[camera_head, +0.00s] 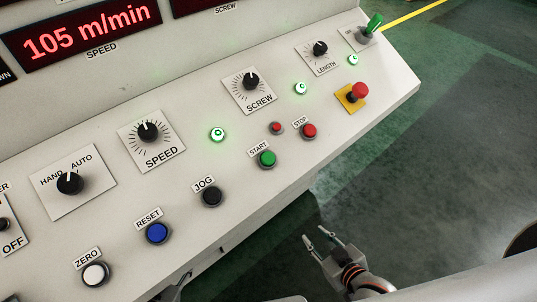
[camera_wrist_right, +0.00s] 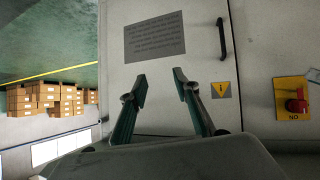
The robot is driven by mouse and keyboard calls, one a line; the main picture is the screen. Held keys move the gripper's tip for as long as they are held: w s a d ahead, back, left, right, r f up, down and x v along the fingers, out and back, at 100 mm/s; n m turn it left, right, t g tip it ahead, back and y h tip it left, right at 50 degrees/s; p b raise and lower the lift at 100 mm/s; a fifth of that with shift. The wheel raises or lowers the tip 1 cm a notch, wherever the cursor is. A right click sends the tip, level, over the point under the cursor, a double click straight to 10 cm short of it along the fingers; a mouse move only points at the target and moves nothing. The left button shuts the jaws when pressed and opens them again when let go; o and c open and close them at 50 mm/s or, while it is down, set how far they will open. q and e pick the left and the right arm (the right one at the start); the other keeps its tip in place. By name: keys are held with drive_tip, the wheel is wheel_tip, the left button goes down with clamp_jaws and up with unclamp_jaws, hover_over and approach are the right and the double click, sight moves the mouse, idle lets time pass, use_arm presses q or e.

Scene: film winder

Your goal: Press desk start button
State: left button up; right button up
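The green START button (camera_head: 267,158) sits on the sloped light-grey desk panel (camera_head: 190,182) near its front edge, under a START label. My right gripper (camera_head: 318,235) is in front of the desk, below and right of the START button, apart from it. Its two fingers are spread with nothing between them. In the right wrist view the open fingers (camera_wrist_right: 160,82) point at a grey cabinet front with a text plate; the START button does not show there. A small grey part at the bottom edge of the head view may belong to my left gripper; too little shows to tell.
Red STOP button (camera_head: 309,131) and a smaller red one (camera_head: 276,128) are close to START. Black JOG (camera_head: 212,196), blue RESET (camera_head: 157,233) and a red emergency knob (camera_head: 359,91) share the panel. The wrist view shows a black handle (camera_wrist_right: 221,39) and red switch (camera_wrist_right: 297,104).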

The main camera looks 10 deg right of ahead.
clamp_jaws()
idle(1.0)
